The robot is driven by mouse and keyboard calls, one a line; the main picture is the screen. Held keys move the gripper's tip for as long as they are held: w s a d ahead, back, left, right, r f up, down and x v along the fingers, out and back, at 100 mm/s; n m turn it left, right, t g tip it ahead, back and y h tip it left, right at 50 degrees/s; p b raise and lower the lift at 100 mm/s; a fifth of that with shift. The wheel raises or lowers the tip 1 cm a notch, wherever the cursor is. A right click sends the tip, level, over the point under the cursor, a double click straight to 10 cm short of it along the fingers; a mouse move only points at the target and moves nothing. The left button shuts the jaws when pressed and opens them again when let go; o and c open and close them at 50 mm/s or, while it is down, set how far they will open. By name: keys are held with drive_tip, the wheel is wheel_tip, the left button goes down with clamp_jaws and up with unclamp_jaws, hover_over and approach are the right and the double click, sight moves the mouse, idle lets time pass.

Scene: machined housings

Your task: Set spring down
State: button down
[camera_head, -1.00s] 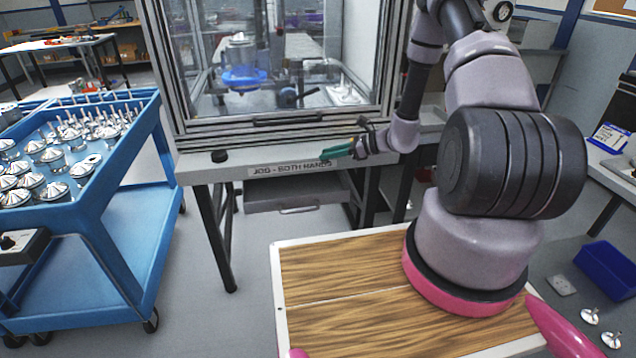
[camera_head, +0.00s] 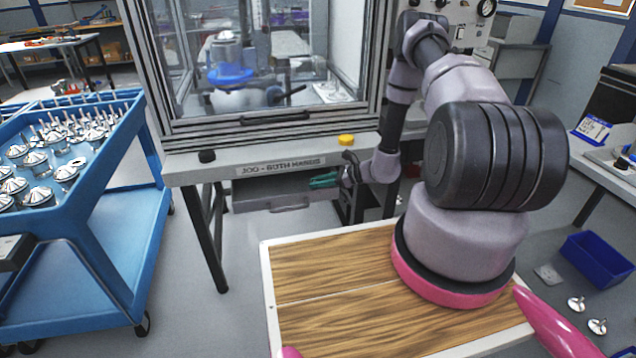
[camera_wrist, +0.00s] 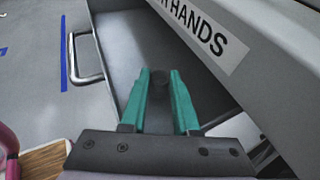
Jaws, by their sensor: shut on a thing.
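My gripper (camera_head: 322,181) has teal fingers and hangs just below the front edge of the machine's bench, at the open drawer (camera_head: 270,203). In the wrist view my gripper (camera_wrist: 160,78) is shut on a small dark round thing (camera_wrist: 160,82) between its fingertips. I take this to be the spring, though its coils cannot be made out. Below the fingertips is the bare grey floor of the drawer (camera_wrist: 125,45), with its metal handle at the left. The spring cannot be made out in the head view.
The bench edge with its label (camera_wrist: 205,35) lies close on the right of my fingers. A yellow button (camera_head: 346,140) and a black button (camera_head: 206,156) are on the bench. A blue cart (camera_head: 100,200) with several metal parts stands left.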

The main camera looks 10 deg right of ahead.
drive_tip(key=c, duration=0.9)
unclamp_jaws()
drive_tip(key=shift+f, duration=0.15)
